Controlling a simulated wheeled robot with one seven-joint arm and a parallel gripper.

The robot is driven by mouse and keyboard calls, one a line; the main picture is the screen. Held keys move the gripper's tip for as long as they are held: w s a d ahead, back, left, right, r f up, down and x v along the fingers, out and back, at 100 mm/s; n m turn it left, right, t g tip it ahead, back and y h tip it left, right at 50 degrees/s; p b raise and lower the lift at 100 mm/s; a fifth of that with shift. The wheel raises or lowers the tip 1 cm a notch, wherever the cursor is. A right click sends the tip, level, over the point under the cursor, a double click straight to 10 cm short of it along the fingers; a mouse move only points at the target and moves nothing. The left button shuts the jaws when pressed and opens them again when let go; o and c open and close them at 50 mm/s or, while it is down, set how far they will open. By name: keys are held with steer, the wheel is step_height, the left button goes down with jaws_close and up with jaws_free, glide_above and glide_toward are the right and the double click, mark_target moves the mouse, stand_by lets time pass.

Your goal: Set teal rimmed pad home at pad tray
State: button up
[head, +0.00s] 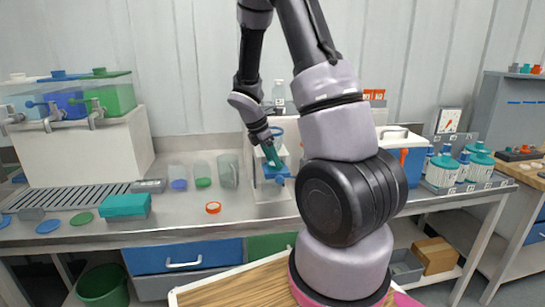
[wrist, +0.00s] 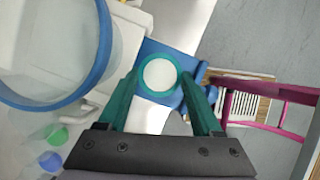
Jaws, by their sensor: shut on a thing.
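The teal rimmed pad (wrist: 160,74), a round white disc with a teal edge, sits between the fingertips of my gripper (wrist: 160,82) in the wrist view. My gripper is shut on it. In the head view my gripper (head: 272,156) has teal fingers and hangs over the bench, in front of a white stand with blue parts (head: 272,190); the pad cannot be made out there. In the wrist view a blue part (wrist: 168,58) lies behind the pad; whether they touch is unclear. I cannot tell which thing is the pad tray.
A clear blue-rimmed vessel (wrist: 95,75) is close at the left in the wrist view. The front middle of the bench is fairly clear.

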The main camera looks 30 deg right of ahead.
steer(key=shift+f, duration=0.3)
stand_by(0.6)
steer(key=o, duration=1.4)
steer(key=shift+c, duration=0.2)
steer(key=v, duration=1)
steer(key=shift+r, duration=0.4)
steer(key=shift+s+a, duration=0.1)
steer(key=shift+a, duration=0.05)
steer(key=s+a+r+m+t+y, duration=0.3)
steer(key=s+a+r+m, duration=0.1)
steer(key=s+r+m, duration=0.5)
steer(key=s+a+r+m+t+y, duration=0.3)
steer(key=s+r+m, duration=0.6)
steer(key=m, duration=0.4)
steer(key=shift+s+a+t+y, duration=0.3)
steer(key=shift+s+a+t, duration=0.3)
steer(key=shift+s+a, duration=0.1)
